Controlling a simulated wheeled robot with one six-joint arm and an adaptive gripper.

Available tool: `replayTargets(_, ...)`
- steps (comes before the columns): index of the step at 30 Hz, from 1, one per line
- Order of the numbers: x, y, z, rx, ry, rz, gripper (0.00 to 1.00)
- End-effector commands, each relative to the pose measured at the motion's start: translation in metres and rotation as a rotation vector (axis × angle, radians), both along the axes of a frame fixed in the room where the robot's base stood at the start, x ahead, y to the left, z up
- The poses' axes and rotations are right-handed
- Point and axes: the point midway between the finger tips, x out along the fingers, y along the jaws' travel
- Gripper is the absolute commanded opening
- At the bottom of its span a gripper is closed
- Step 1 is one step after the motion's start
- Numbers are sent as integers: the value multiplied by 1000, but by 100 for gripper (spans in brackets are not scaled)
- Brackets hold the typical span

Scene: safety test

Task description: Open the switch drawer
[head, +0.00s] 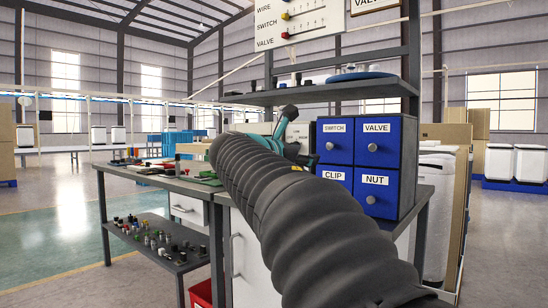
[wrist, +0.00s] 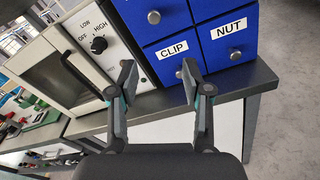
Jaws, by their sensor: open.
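The switch drawer (head: 336,148) is the upper left one of the blue drawer cabinet (head: 408,190); it looks shut and has a round grey knob. In the wrist view the lower part of the switch drawer (wrist: 170,14) shows at the top with its knob; its label is out of frame. My gripper (wrist: 159,84) is open and empty, its fingers spread apart in front of and below the CLIP drawer (wrist: 165,62). The CLIP knob shows between the fingers, near the right one. In the head view my arm hides most of the gripper.
The VALVE drawer (head: 380,143) and NUT drawer (head: 378,194) are at the right. A white appliance with a dial (wrist: 99,44) stands left of the cabinet. A shelf (head: 340,91) hangs above. Small parts lie on the workbench (head: 160,180) at left. Open floor lies left of it.

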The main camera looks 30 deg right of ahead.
Motion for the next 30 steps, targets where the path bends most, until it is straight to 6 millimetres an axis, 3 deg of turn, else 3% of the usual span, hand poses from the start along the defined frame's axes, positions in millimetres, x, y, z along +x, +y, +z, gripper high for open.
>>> replayTargets(8,11,-19,15,-89,51,-23,49)
replayTargets(24,47,-106,14,-84,49,-22,49)
replayTargets(30,56,-126,14,-84,48,-20,49)
